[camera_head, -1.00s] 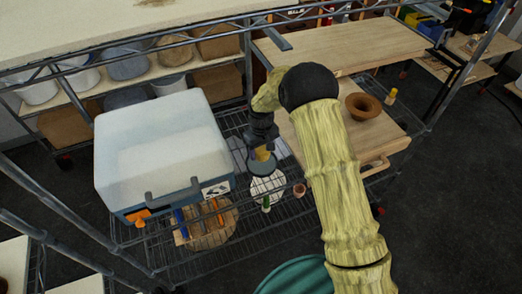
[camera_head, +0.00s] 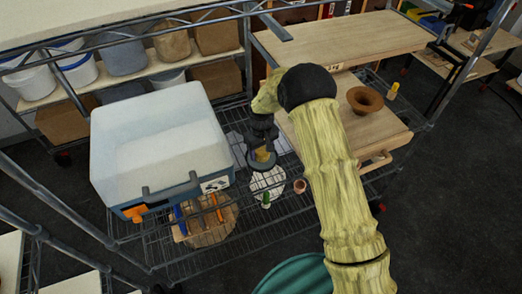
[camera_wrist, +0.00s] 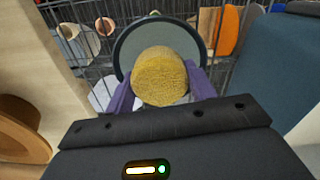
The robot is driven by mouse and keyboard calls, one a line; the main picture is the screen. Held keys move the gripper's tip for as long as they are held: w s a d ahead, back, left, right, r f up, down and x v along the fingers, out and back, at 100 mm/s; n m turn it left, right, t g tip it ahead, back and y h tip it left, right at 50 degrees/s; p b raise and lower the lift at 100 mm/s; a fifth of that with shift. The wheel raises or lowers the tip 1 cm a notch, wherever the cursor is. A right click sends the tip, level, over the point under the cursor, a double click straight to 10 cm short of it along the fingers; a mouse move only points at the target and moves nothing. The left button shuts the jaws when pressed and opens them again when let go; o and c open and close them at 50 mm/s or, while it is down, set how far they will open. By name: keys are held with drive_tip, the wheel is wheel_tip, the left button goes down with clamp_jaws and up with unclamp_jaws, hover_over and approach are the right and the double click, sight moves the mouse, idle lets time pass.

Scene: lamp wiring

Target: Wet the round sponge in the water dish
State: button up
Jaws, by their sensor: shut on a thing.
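My gripper (camera_wrist: 163,88) is shut on the round yellow sponge (camera_wrist: 160,75), with a purple finger on each side of it. The sponge (camera_head: 262,155) also shows below my gripper (camera_head: 262,151) in the head view. A round dark grey-green dish (camera_wrist: 124,52), which looks like the water dish, lies beyond the sponge in the wrist view. In the head view the dish (camera_head: 262,165) shows around and below the sponge. The sponge covers the dish's middle, so I cannot tell whether it touches the water.
A big white-and-blue box (camera_head: 160,145) stands left of my gripper. A wooden board (camera_head: 365,128) with a brown bowl (camera_head: 364,100) is at the right. A small terracotta pot (camera_head: 299,186) and a wooden disc with coloured tools (camera_head: 207,222) are on the wire rack.

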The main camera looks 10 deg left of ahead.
sight(261, 149)
drive_tip(key=shift+s+f+b, duration=0.1)
drive_tip(key=shift+f+b, duration=0.3)
drive_tip(key=shift+f, duration=0.2)
idle(1.8)
drive_tip(key=shift+r+p, duration=2.15)
drive_tip(key=shift+r, duration=1.45)
drive_tip(key=shift+w, duration=0.2)
